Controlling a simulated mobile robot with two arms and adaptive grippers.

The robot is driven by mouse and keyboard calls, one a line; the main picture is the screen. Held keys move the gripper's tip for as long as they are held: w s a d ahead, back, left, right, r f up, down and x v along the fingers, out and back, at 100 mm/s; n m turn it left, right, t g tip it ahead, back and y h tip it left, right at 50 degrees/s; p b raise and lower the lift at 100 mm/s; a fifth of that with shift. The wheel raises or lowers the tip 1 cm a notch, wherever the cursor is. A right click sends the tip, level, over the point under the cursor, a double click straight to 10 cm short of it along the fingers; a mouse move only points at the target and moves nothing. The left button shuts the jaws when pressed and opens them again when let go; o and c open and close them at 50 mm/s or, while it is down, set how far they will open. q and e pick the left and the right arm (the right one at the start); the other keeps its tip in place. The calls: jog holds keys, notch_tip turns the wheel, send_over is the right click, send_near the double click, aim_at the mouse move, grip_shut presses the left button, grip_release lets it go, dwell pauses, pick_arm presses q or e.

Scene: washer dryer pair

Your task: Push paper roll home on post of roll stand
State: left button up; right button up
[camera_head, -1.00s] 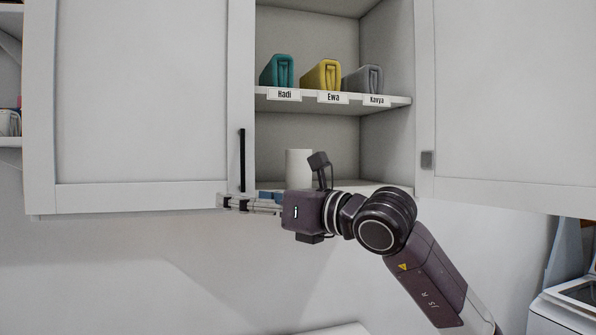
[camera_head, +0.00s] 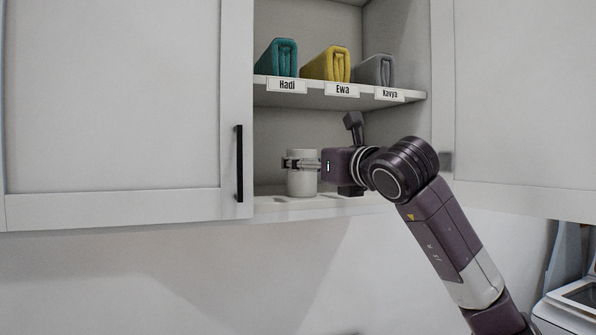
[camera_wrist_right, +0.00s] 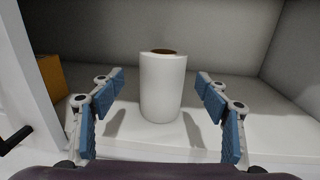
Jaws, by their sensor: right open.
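The white paper roll (camera_head: 302,181) stands upright on the lower shelf of the open cabinet. In the right wrist view the roll (camera_wrist_right: 162,90) shows a brown core at its top and stands between and beyond the blue-padded fingers. My right gripper (camera_wrist_right: 163,103) is open, one finger on each side of the roll, with a gap on both sides. In the head view the right gripper (camera_head: 300,164) is level with the roll's upper part, its finger crossing in front. The stand's post and base cannot be made out. My left gripper is not in view.
The upper shelf (camera_head: 335,97) holds teal (camera_head: 280,57), yellow (camera_head: 328,64) and grey (camera_head: 376,70) folded towels above name labels. The cabinet's side wall and the door with a black handle (camera_head: 239,163) stand to the left.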

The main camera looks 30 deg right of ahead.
jog(key=shift+w+d+r+p, duration=0.15)
jog(key=shift+w+r+p, duration=0.05)
jog(key=shift+w+p, duration=0.35)
jog(key=shift+w+d+r+p, duration=0.15)
jog(key=shift+w+p, duration=0.35)
jog(key=shift+w, duration=0.05)
jog(key=shift+w+d+f+p, duration=0.15)
jog(key=shift+w+p, duration=0.2)
jog(key=shift+w, duration=0.25)
jog(key=shift+w+d+p, duration=0.1)
jog(key=shift+w+p, duration=0.2)
jog(key=shift+w, duration=0.25)
jog(key=shift+w+f, duration=0.15)
jog(key=shift+w, duration=0.35)
jog(key=c, duration=1.2)
jog(key=shift+c, duration=0.6)
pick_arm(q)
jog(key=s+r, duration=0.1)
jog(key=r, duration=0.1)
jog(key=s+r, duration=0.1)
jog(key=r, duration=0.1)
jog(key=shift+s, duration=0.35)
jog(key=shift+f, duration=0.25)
